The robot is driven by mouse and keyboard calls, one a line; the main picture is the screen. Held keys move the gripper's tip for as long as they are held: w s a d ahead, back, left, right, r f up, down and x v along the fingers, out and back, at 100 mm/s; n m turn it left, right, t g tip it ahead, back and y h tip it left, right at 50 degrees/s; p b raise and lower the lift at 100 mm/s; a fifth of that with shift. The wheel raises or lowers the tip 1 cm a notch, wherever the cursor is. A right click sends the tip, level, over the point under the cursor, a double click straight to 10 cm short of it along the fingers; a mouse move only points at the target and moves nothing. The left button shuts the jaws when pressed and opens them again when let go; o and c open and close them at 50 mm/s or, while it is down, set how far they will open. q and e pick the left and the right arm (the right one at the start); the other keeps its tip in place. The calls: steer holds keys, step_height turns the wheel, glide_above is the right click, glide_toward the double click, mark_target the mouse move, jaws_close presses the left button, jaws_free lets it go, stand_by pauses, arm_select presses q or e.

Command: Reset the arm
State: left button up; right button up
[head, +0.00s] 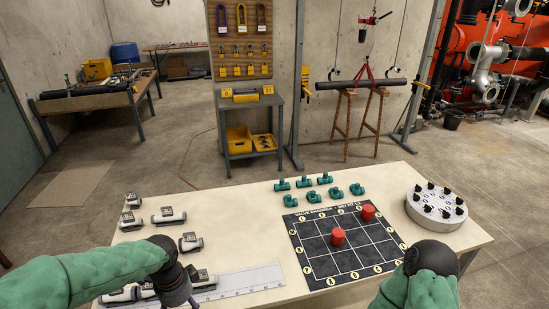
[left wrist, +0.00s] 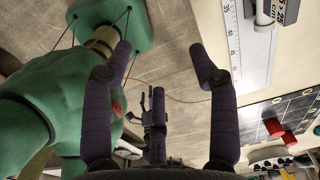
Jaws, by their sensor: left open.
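My left arm comes in from the left in the head view. My right arm's dark end (head: 431,258) is at the table's front right edge, beside the black grid mat. Its fingers are hidden, so I cannot tell their state.
The table (head: 240,215) holds grey-white fittings (head: 168,216) at left, a ruler (head: 235,284), green fittings (head: 325,178), a black grid mat (head: 312,238) with two red cylinders (head: 337,237), and a round grey stand (head: 432,219) with black knobs.

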arm_select(q)
steer(key=s+d+f+n+h, duration=0.1)
steer(key=d+f+n+h, duration=0.1)
steer(key=d+f+n, duration=0.45)
steer(key=s+d+f+n+h, duration=0.1)
steer(key=d+f, duration=0.2)
steer(key=f, duration=0.7)
steer(key=s+d+f+n, duration=0.4)
steer(key=s+f+n, duration=0.4)
steer(key=f+n, duration=0.2)
step_height(320, 180, down, 2)
steer(key=shift+s+d+f+h, duration=0.1)
steer(key=shift+s+d+h, duration=0.2)
steer(key=shift+h, duration=0.1)
